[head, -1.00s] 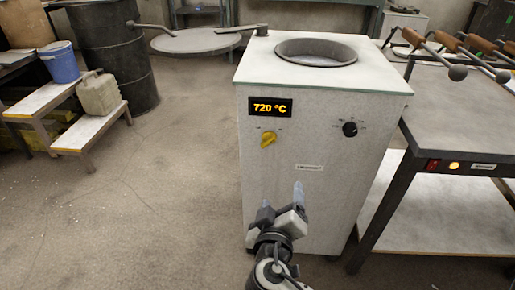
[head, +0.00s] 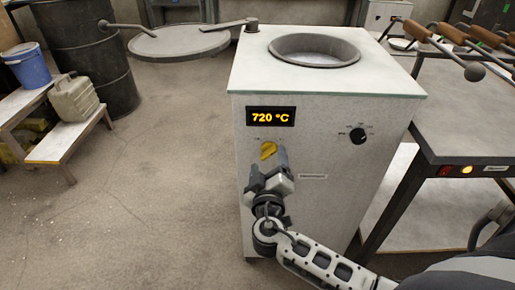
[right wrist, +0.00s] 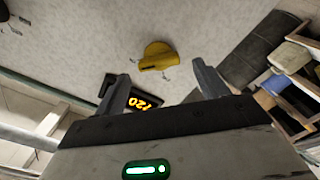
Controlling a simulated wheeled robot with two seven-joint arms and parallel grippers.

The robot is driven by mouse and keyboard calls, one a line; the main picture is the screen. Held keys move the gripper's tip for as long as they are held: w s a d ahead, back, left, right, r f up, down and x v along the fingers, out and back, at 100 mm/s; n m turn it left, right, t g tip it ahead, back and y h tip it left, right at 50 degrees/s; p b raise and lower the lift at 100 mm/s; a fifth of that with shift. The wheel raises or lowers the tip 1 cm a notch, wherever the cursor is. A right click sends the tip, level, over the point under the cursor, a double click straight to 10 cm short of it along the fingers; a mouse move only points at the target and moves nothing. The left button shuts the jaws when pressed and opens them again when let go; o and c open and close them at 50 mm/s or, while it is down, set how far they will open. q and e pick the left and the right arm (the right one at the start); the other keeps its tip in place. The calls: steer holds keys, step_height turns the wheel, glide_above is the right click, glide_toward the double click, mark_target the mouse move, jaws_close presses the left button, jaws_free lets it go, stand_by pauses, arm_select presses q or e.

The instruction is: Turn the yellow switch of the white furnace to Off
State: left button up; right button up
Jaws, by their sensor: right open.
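The white furnace (head: 322,210) stands in the middle of the head view, its display (head: 271,116) reading 720 °C. The yellow switch (head: 268,150) is on its front below the display, tilted. It also shows in the right wrist view (right wrist: 158,56), ahead of my fingers and between their lines. My right gripper (head: 281,158) is open and empty, just in front of the furnace and slightly below and right of the switch, apart from it. Its two fingers show in the right wrist view (right wrist: 160,85). My left gripper is not in view.
A black knob (head: 358,136) is on the furnace front to the right. A metal table (head: 470,110) with wooden-handled tools (head: 450,33) stands at the right. A stepped bench with a canister (head: 73,98) and blue bucket (head: 26,66) is at the left. The floor between is clear.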

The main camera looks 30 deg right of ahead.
steer(key=shift+x, duration=0.75)
steer(key=shift+w+d, duration=0.1)
steer(key=shift+w, duration=0.05)
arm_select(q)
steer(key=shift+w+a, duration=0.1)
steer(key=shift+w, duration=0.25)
arm_select(e)
steer(key=c, duration=1)
